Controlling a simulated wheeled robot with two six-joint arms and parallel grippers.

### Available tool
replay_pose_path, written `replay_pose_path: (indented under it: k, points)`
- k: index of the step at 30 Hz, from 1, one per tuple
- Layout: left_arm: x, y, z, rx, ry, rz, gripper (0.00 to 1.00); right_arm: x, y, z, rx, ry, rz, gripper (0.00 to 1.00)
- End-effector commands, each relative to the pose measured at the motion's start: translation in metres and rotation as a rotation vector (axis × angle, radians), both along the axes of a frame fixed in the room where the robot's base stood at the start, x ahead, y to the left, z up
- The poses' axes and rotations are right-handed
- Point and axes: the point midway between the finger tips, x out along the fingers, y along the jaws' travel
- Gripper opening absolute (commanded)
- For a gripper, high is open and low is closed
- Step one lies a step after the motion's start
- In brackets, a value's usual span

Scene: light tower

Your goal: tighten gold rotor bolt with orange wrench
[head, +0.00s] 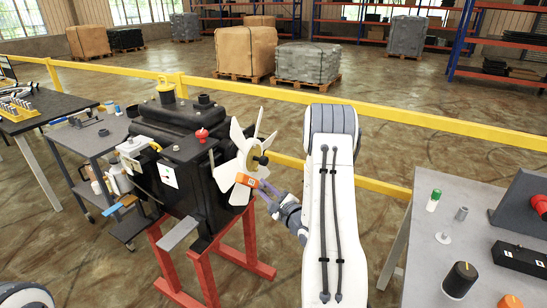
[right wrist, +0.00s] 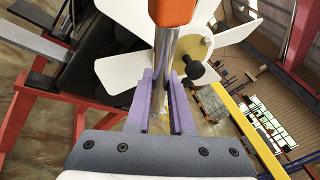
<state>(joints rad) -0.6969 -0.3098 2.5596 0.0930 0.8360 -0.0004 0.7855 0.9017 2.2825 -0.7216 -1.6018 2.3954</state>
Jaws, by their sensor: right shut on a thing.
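The orange wrench shows as an orange block (head: 247,180) at the lower side of the white rotor (head: 236,140). In the right wrist view, its silver shaft (right wrist: 167,58) runs between my right gripper's purple fingers (right wrist: 163,95), which are shut on it, up to the orange part (right wrist: 173,10). My right gripper (head: 268,190) reaches in from the right, below the rotor. A gold-coloured part (right wrist: 208,43) shows at the rotor beside the shaft, near a dark knob (right wrist: 200,72). I cannot tell if the wrench touches a bolt. My left gripper is out of view.
The black engine (head: 180,150) carrying the rotor stands on a red stand (head: 193,262). Grey carts with tools stand at left. A grey table (head: 425,265) with small parts is at right. A yellow rail (head: 420,123) runs behind; pallets and shelves are beyond.

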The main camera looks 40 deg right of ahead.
Motion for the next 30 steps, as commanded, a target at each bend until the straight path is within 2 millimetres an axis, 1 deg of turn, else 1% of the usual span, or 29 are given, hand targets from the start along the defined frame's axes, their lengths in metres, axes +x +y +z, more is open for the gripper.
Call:
replay_pose_path:
  k: [1, 4, 8, 17, 21, 30]
  points:
    - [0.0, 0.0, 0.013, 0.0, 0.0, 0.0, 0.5, 0.0, -0.013, 0.021, -0.011, -0.009, -0.029, 0.0]
    - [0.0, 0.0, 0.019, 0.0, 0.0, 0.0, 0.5, 0.0, -0.028, 0.033, -0.019, -0.012, -0.065, 0.0]
    - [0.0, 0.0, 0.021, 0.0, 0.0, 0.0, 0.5, -0.001, -0.038, 0.039, -0.022, -0.012, -0.089, 0.0]
    - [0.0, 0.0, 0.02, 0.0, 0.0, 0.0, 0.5, -0.001, -0.039, 0.039, -0.022, -0.013, -0.091, 0.0]
    - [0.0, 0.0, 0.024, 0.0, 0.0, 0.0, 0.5, -0.002, -0.039, 0.04, -0.023, -0.012, -0.09, 0.0]
    - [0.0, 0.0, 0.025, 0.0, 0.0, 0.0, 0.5, 0.022, -0.028, 0.039, -0.023, -0.014, -0.086, 0.0]
